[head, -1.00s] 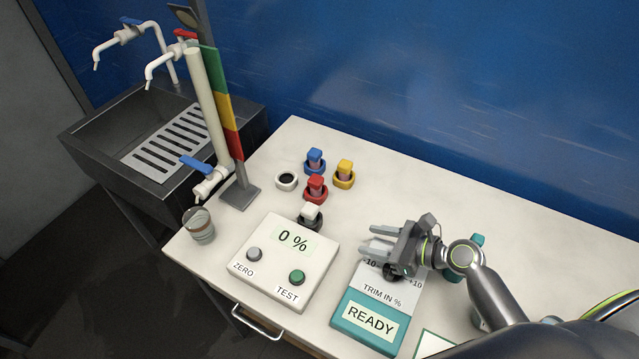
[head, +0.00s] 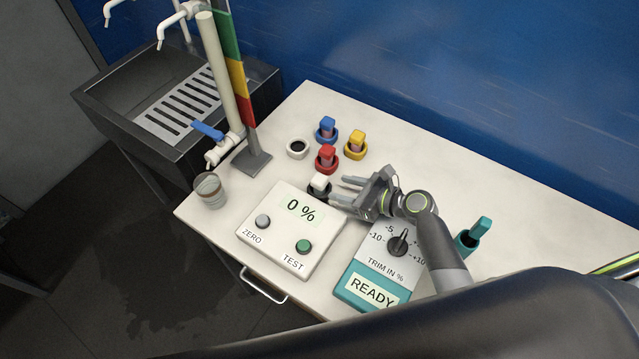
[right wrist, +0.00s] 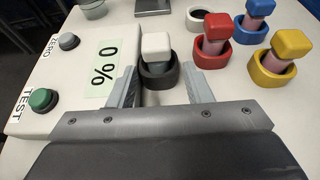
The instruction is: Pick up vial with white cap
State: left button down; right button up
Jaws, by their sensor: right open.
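The vial with the white cap (head: 320,182) stands upright in a dark ring holder (right wrist: 158,80) just behind the 0 % box. Its white cap (right wrist: 156,44) shows clearly in the right wrist view. My right gripper (head: 338,190) is open and empty. Its two fingers point at the vial, one toward each side of it in the right wrist view (right wrist: 160,88), with the vial just beyond the fingertips. I cannot tell whether a finger touches the holder. My left gripper is not in view.
Vials with red (head: 327,153), blue (head: 326,125) and yellow (head: 356,138) caps stand close behind, near an empty white ring (head: 297,148). The 0 % box (head: 290,232) lies beside the fingers. A trim box (head: 378,268) is under my right arm. A teal holder (head: 468,241) stands right.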

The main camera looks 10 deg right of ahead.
aim_at(326, 185)
jog(key=shift+p+x, duration=0.6)
jog(key=shift+x, duration=2)
jog(key=shift+w+a+f, duration=0.15)
jog(key=shift+w+a, duration=0.15)
jog(key=shift+a, duration=0.3)
jog(key=c, duration=0.8)
jog(key=shift+o, duration=0.2)
